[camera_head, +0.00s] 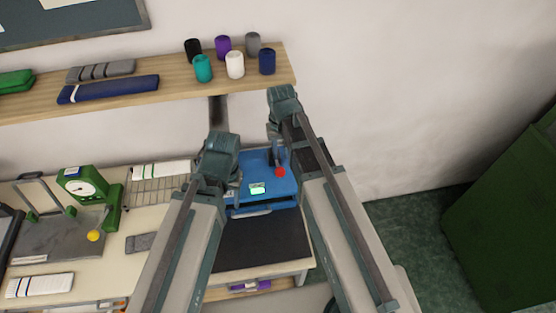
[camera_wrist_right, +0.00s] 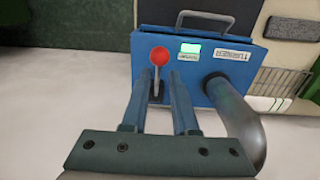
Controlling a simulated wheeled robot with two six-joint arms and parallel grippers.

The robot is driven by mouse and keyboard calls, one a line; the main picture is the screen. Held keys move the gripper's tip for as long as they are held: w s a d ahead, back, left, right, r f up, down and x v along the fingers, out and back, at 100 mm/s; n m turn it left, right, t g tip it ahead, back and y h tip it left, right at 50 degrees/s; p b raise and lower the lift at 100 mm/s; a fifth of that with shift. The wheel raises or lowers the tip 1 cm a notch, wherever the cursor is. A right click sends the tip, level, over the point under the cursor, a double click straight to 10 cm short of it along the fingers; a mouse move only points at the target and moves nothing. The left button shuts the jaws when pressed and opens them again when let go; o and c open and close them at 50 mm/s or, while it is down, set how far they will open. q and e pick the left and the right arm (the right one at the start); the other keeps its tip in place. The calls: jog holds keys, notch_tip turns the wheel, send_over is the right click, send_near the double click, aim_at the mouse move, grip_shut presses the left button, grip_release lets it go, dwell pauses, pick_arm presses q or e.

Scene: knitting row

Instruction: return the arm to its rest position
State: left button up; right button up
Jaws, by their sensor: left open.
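My right gripper (camera_head: 278,150) hangs over the blue machine (camera_head: 268,168) at the back of the workbench. In the right wrist view its two fingers (camera_wrist_right: 158,95) stand apart, with the red-knobbed lever (camera_wrist_right: 159,57) of the machine (camera_wrist_right: 205,45) showing in the gap between their tips. I cannot tell whether they touch the lever. My left gripper (camera_head: 212,186) is open, low beside the left of the machine, largely hidden by its own wrist. I see nothing held in either gripper.
A shelf (camera_head: 190,80) with several yarn cones runs above the bench.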

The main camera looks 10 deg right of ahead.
pick_arm(q)
jog(key=shift+f, duration=0.1)
notch_tip(320, 180, down, 19)
jog(key=b, duration=1.9)
pick_arm(e)
jog(key=s+a+f+n, duration=0.2)
jog(key=s+f, duration=0.5)
jog(key=f, duration=0.2)
jog(key=s+a+f+n+h, duration=0.1)
jog(key=s+a+f, duration=0.2)
jog(key=s+f, duration=0.4)
notch_tip(320, 180, down, 3)
jog(key=shift+a+r+n, duration=0.1)
jog(key=shift+a+n, duration=0.25)
jog(key=shift+n, duration=0.05)
jog(key=shift+s, duration=0.1)
